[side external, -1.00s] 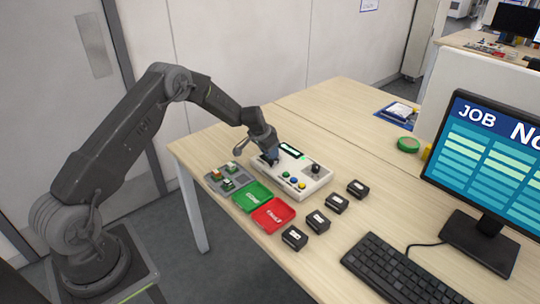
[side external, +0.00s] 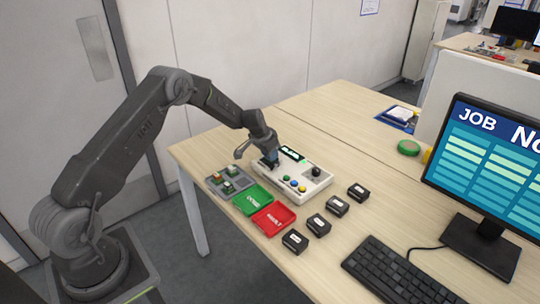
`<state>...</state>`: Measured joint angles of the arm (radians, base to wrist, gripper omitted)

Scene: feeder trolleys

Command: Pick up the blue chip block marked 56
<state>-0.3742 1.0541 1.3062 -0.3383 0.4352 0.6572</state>
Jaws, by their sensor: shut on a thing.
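My gripper (side external: 270,162) is over the left part of the white test console (side external: 322,184), shut on a small blue block (side external: 271,156). The block's marking cannot be read at this size, and the fingers hide part of it. I cannot tell whether the block touches the console. The grey tray (side external: 216,189) to the left of the console holds several small green and white pieces.
A green tray (side external: 240,200) and a red tray (side external: 286,211) lie in front of the console. Several black blocks (side external: 337,206) stand to the right. A keyboard (side external: 400,270) and a monitor (side external: 488,170) are at the right.

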